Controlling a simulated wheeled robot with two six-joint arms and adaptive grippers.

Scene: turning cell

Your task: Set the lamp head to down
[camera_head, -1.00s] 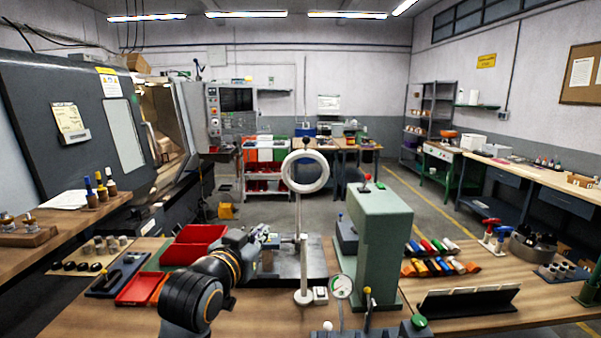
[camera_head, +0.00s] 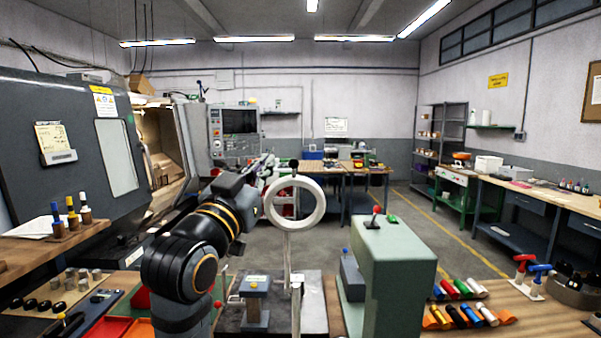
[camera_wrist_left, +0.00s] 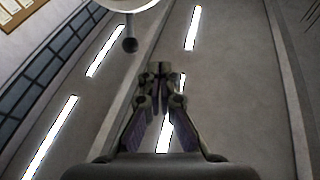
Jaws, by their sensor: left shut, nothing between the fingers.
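The lamp head is a white ring (camera_head: 319,204) on a pale vertical post (camera_head: 295,262). It stands upright and faces me, with a dark ball knob (camera_head: 294,166) at its top. My left gripper (camera_head: 266,164) is raised at the left of the ring, near the height of the knob, and looks apart from it. In the left wrist view the fingers (camera_wrist_left: 160,70) are together with nothing between them. The knob (camera_wrist_left: 129,45) hangs just left of the fingertips there, with part of the white ring (camera_wrist_left: 122,4) at the top edge. My right gripper is not in view.
A green machine column (camera_head: 398,265) with a red-knobbed lever stands right of the lamp. Colored handles (camera_head: 460,315) lie at the right. The air above the ring is clear.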

